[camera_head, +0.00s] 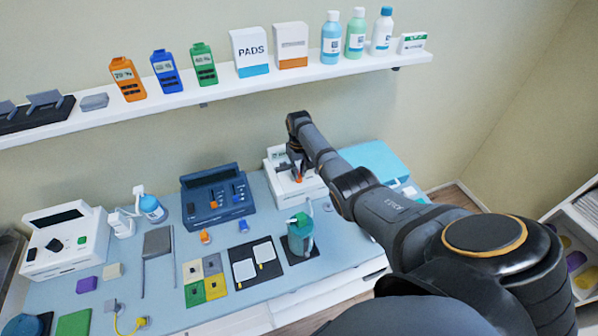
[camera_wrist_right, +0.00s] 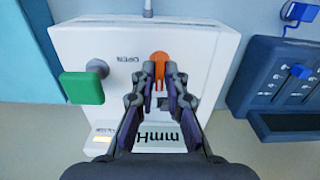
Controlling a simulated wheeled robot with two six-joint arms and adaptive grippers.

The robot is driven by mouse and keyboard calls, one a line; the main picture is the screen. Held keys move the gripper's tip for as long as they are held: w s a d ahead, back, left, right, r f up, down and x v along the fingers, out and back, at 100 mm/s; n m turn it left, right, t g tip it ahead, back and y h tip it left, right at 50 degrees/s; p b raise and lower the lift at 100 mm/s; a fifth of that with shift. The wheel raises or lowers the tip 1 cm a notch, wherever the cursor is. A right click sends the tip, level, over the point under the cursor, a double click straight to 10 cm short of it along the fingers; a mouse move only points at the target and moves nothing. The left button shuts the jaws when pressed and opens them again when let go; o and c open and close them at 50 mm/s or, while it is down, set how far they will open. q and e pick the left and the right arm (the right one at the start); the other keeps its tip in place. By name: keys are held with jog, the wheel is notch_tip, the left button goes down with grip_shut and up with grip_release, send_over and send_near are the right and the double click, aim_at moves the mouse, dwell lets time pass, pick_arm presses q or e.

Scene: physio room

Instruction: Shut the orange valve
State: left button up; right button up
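The orange valve (camera_wrist_right: 160,62) is a small lever on the front of a white device (camera_wrist_right: 80,40), near the word OPEN. In the right wrist view my right gripper (camera_wrist_right: 160,75) has a finger on each side of the valve, with little gap, and looks shut on it. In the head view my right gripper (camera_head: 297,172) reaches down to the white device (camera_head: 277,157) at the back of the table, and a bit of the orange valve (camera_head: 298,178) shows below it. My left gripper is not in view.
A green knob (camera_wrist_right: 82,88) sticks out beside the valve. A dark blue switch box (camera_head: 219,196) stands close to the device. A shelf (camera_head: 250,82) with bottles and boxes runs above.

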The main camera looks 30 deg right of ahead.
jog(key=shift+o, duration=1.4)
jog(key=shift+s+a+f, duration=0.1)
jog(key=shift+s+f, duration=0.15)
jog(key=shift+f, duration=0.1)
jog(key=shift+w+r, duration=0.1)
jog(key=shift+r, duration=0.05)
jog(key=shift+w, duration=0.1)
jog(key=shift+r, duration=0.3)
notch_tip(320, 180, up, 7)
